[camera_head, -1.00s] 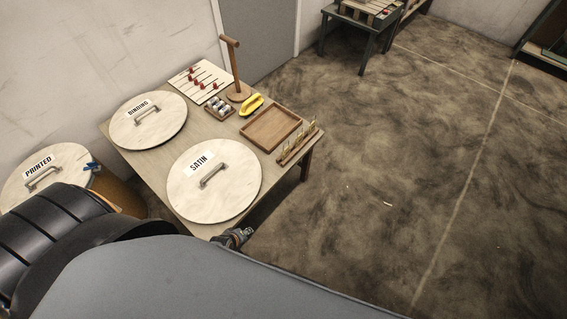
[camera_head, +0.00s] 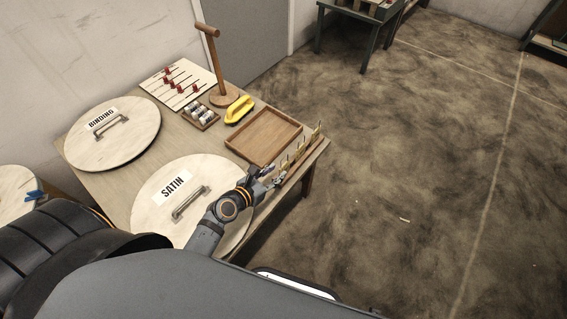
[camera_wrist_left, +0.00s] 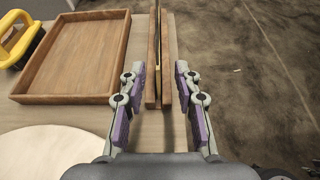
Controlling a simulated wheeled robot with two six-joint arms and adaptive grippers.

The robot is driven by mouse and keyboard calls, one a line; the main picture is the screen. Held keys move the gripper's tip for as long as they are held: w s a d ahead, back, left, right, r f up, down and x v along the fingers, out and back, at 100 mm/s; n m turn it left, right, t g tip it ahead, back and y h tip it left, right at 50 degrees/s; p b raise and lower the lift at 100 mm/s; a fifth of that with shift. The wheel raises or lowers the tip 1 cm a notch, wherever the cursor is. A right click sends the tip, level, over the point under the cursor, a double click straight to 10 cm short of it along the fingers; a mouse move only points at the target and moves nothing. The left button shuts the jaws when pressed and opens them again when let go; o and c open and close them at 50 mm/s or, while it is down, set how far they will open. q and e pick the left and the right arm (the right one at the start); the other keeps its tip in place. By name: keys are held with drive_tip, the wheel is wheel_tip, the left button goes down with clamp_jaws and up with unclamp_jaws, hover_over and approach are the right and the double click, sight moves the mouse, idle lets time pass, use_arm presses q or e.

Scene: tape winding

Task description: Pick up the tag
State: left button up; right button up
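Several thin tan tags (camera_head: 301,148) stand upright in a narrow wooden rack (camera_head: 308,162) along the table's right edge. My left gripper (camera_head: 270,178) is at the near end of this rack. In the left wrist view the left gripper (camera_wrist_left: 159,78) is open, with a finger on each side of the rack's near end and nothing visibly held. The rack (camera_wrist_left: 169,50) runs straight ahead there; the tags are edge-on and hard to make out. My right gripper is not in view.
An empty wooden tray (camera_head: 262,136) lies left of the rack, with a yellow-handled tool (camera_head: 239,110) behind it. Round lids marked SATIN (camera_head: 160,212) and BINDING (camera_head: 135,143) cover the near and left table. A wooden post (camera_head: 216,70) stands at the back. Floor is open at right.

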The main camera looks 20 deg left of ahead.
sight(281, 168)
use_arm(q)
drive_tip(key=x, duration=0.2)
drive_tip(key=b+x, duration=0.1)
drive_tip(key=x, duration=0.1)
drive_tip(key=shift+w+f, duration=0.25)
drive_tip(key=shift+f, duration=0.1)
drive_tip(key=shift+w, duration=0.15)
drive_tip(key=b+x, duration=0.2)
drive_tip(key=x, duration=0.3)
drive_tip(key=shift+f, duration=0.1)
drive_tip(key=shift+w, duration=0.1)
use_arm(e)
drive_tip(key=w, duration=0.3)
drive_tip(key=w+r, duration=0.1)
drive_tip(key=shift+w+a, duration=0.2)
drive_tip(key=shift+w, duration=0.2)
use_arm(q)
clamp_jaws()
